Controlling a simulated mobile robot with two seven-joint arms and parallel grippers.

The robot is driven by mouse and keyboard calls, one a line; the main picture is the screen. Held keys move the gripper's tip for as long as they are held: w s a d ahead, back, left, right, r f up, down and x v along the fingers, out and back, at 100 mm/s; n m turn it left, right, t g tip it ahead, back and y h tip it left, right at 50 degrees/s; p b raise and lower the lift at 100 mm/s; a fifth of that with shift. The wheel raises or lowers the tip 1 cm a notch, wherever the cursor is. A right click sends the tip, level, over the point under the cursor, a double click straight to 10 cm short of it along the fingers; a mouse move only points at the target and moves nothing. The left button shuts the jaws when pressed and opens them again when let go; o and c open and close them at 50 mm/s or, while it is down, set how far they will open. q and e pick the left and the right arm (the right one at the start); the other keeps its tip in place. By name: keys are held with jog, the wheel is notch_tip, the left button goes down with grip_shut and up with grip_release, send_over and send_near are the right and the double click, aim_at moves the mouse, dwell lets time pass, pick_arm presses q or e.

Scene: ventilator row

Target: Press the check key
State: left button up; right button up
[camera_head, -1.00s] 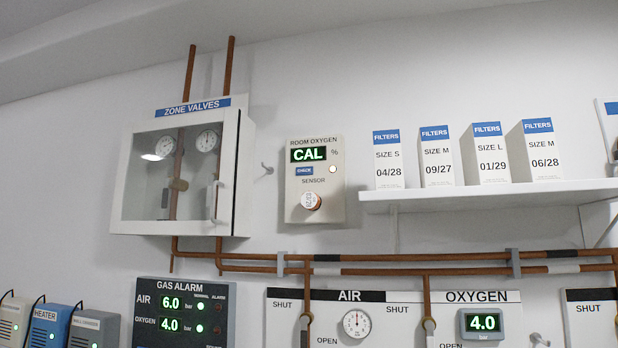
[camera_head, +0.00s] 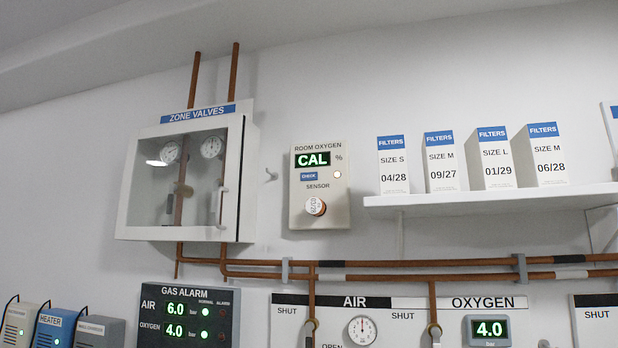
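The blue check key (camera_head: 309,176) is a small labelled rectangle on the front of the room oxygen monitor (camera_head: 330,213), a beige box fixed to the wall. The monitor's green display (camera_head: 313,159) reads CAL. Neither of my grippers shows in the head view.
Left of the monitor hangs the zone valves cabinet (camera_head: 187,176) with a glazed front. A shelf (camera_head: 490,198) with several filter boxes is on the right. Copper pipes (camera_head: 400,263), a gas alarm panel (camera_head: 188,316) and gas panels lie below.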

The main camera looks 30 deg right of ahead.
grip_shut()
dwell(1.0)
